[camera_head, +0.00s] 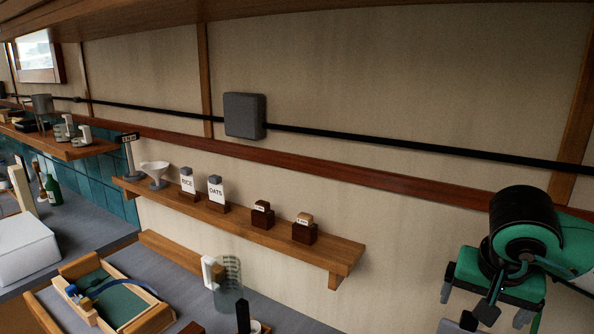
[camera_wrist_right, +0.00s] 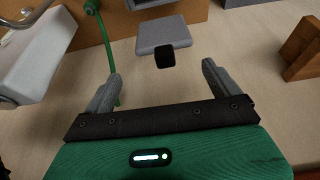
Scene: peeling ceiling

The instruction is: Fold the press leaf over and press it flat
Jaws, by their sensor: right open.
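My right gripper (camera_head: 487,302) is at the right edge of the head view, raised in front of the wall. In the right wrist view its two grey fingers (camera_wrist_right: 160,75) are spread apart with nothing between them. A wooden frame (camera_head: 72,270) with a green panel (camera_head: 120,304) and a curved blue strip (camera_head: 98,284) lies on the counter at the lower left of the head view, well away from this gripper. I cannot tell for sure which part is the press leaf. My left gripper is not in view.
A wall shelf (camera_head: 335,250) holds a white funnel, labelled containers and small wooden blocks. A clear cylinder (camera_head: 229,290) stands below it. A white box (camera_head: 25,247) is at left.

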